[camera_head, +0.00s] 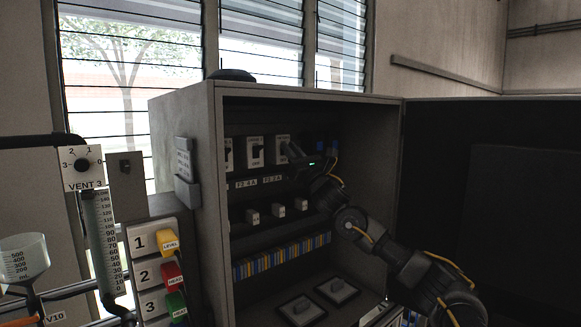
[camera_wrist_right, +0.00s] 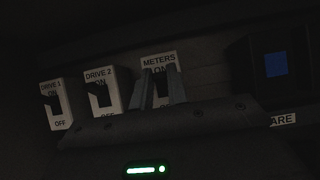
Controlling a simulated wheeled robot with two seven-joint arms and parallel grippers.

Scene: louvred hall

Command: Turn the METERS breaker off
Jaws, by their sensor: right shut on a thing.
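The METERS breaker (camera_wrist_right: 158,62) is a white plate with a black ON mark, the rightmost of three in the right wrist view. It also shows in the head view (camera_head: 282,140) in the cabinet's upper row, partly behind my gripper. My right gripper (camera_wrist_right: 160,92) is at its front, with its two grey fingers shut on the breaker's lever. In the head view the gripper (camera_head: 289,150) reaches in from the right. The lever and the lower part of the plate are hidden by the fingers and gripper body, so its position cannot be told. My left gripper is not in view.
DRIVE 1 (camera_wrist_right: 54,106) and DRIVE 2 (camera_wrist_right: 102,92) breakers stand close to the left. A blue-faced dark unit (camera_wrist_right: 275,64) is to the right. The cabinet (camera_head: 217,200) walls enclose my gripper. Smaller switches (camera_head: 277,211) and coloured terminals (camera_head: 282,256) lie below.

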